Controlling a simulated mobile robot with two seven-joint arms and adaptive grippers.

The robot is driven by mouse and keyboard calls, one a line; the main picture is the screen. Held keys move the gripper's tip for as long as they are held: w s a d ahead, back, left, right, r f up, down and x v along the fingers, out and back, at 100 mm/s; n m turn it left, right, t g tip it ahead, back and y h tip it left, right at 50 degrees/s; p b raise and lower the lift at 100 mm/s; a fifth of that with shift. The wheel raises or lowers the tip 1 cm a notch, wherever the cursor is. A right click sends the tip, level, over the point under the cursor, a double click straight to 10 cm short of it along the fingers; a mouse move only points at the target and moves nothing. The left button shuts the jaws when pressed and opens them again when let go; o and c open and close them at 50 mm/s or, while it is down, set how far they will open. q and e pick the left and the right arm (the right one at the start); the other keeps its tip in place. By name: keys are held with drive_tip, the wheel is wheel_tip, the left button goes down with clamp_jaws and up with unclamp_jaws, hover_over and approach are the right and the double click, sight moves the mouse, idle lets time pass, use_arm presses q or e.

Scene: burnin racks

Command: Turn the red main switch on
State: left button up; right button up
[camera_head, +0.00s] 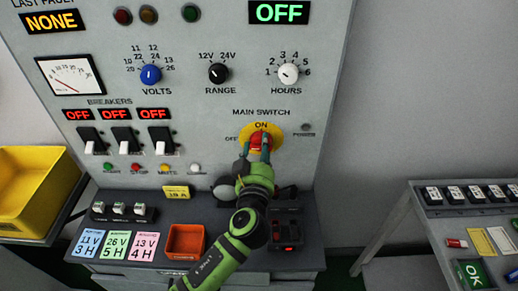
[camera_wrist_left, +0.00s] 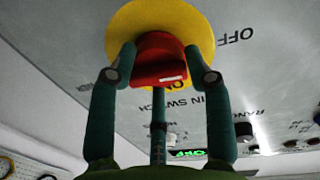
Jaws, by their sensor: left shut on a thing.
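The red main switch (camera_head: 259,137) is a knob on a round yellow plate (camera_head: 275,131) on the grey panel, with OFF to its left and ON above. My left gripper (camera_head: 255,152) reaches up to it from below, with fingers at both sides of the knob. In the left wrist view, the fingers (camera_wrist_left: 163,62) are closed against the sides of the red knob (camera_wrist_left: 155,50), which has a white mark on its face. The knob's exact angle is hard to tell. The large display (camera_head: 280,12) reads OFF in green. My right gripper is out of view.
Three breakers (camera_head: 123,139) with red OFF displays sit left of the switch. Volts, range and hours knobs (camera_head: 288,74) are above it. An orange bin (camera_head: 185,242) and coloured cards lie on the ledge below. A side table (camera_head: 440,225) stands at right.

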use_arm(q)
drive_tip(key=m+p, duration=0.1)
drive_tip(key=m, duration=0.4)
drive_tip(key=m+p, duration=0.1)
drive_tip(key=m, duration=0.4)
drive_tip(key=m+y+p, duration=0.1)
drive_tip(key=m, duration=0.5)
drive_tip(key=shift+d+r+g+p, duration=0.25)
drive_tip(key=shift+d+g+p, duration=0.05)
drive_tip(key=shift+d, duration=0.1)
drive_tip(key=shift+f+y, duration=0.1)
drive_tip(key=shift+y, duration=0.2)
drive_tip(key=o, duration=1)
drive_tip(key=shift+o, duration=0.6)
drive_tip(key=shift+d, duration=0.1)
